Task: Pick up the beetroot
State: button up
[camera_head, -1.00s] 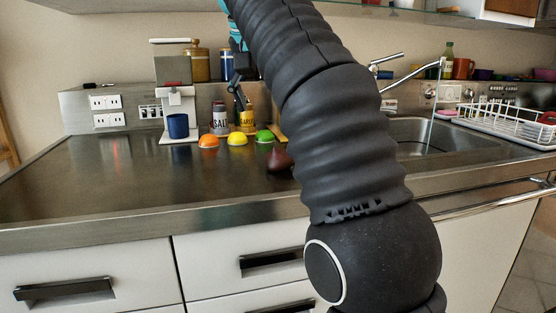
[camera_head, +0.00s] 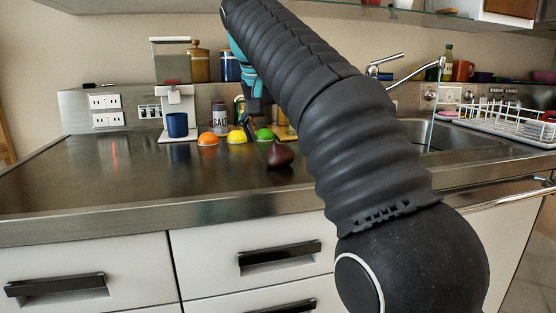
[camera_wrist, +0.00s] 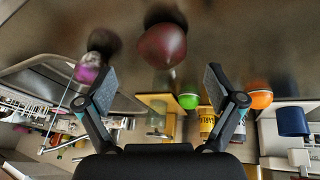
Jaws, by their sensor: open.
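The beetroot (camera_head: 280,155) is dark red and rounded with a pointed top. My gripper (camera_wrist: 158,82) is open and empty, apart from the beetroot. In the head view my gripper (camera_head: 254,108) hangs behind the beetroot, above the counter near the cans, partly hidden by my arm.
Orange (camera_head: 208,139), yellow (camera_head: 237,137) and green (camera_head: 264,135) items stand in a row behind the beetroot. A blue mug (camera_head: 177,125) is by the coffee machine. A blurred dark and pink item (camera_wrist: 90,70) lies beside the beetroot. The left counter is clear.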

aim_at(279, 149)
jog(key=b+x, duration=0.2)
jog(key=x, duration=0.3)
jog(key=shift+a, duration=0.15)
jog(key=c, duration=1.3)
